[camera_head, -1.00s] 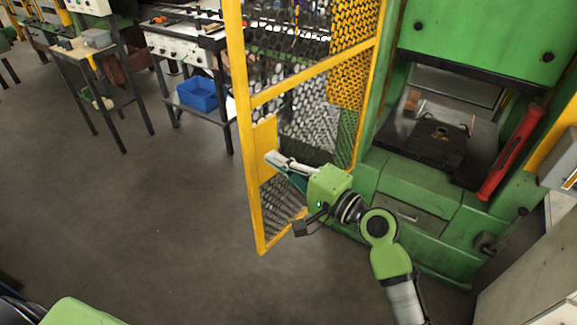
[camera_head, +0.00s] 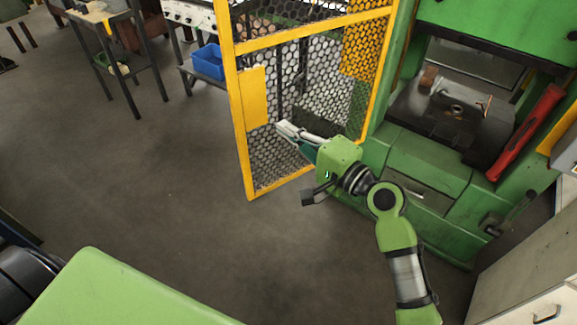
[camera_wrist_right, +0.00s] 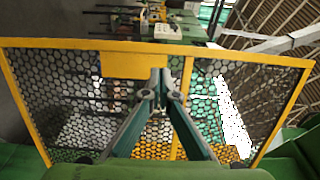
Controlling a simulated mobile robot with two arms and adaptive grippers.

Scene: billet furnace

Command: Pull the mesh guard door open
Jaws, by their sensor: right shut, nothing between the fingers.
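The mesh guard door (camera_head: 243,150) has a yellow frame and dark mesh. It stands swung out to the left of the green machine, with a solid yellow plate (camera_head: 255,97) near its free edge. My right gripper (camera_head: 283,127) is at the mesh, just right of and below that plate. In the right wrist view the door (camera_wrist_right: 60,43) fills the width. The gripper's fingers (camera_wrist_right: 160,90) meet shut in front of it, just below the yellow plate (camera_wrist_right: 133,66). Nothing shows between them. Whether the tips touch the door is unclear. My left gripper is out of view.
The green machine (camera_head: 430,170) stands at the right, with a red handle (camera_head: 525,133) on its front. A grey cabinet (camera_head: 530,285) is at the lower right. A blue bin (camera_head: 208,62) sits on a bench shelf behind. The floor left of the door is clear.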

